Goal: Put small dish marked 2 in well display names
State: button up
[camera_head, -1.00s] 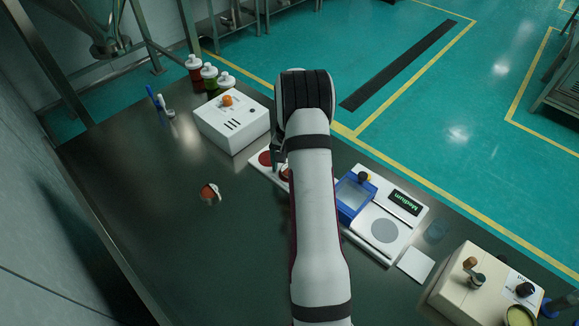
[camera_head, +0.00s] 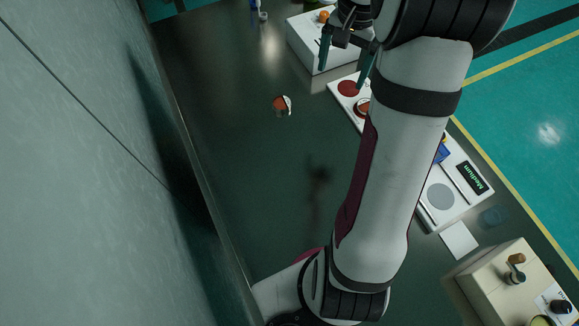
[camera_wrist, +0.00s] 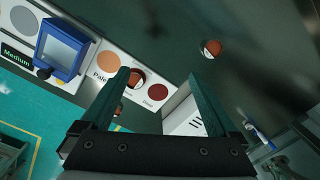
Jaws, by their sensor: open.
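A small round dish (camera_head: 282,104) with orange-red contents and a pale edge sits alone on the dark table. It also shows in the wrist view (camera_wrist: 211,48). No number is readable on it. The middle label is too small to read. The display (camera_head: 472,178) reads Medium. My gripper (camera_head: 343,75) is open and empty above the strip, apart from the loose dish.
A white box with an orange knob (camera_head: 325,15) stands beyond the strip. The blue container (camera_wrist: 62,48) sits on the display device, partly hidden by my arm in the head view. A beige machine (camera_head: 515,280) stands at lower right.

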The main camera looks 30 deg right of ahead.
jog(key=s+a+r+n, duration=0.2)
jog(key=s+a, duration=0.3)
jog(key=a, duration=0.3)
jog(key=s+a+r+n, duration=0.1)
jog(key=s+a+r, duration=0.25)
jog(key=a, duration=0.55)
jog(key=s+a+f+n, duration=0.1)
jog(key=s+a, duration=0.2)
jog(key=s, duration=0.3)
jog(key=s+a+f+n+y, duration=0.1)
jog(key=s+a+f+n, duration=0.1)
jog(key=s+a, duration=0.2)
jog(key=s, duration=0.3)
jog(key=shift+a+f, duration=0.2)
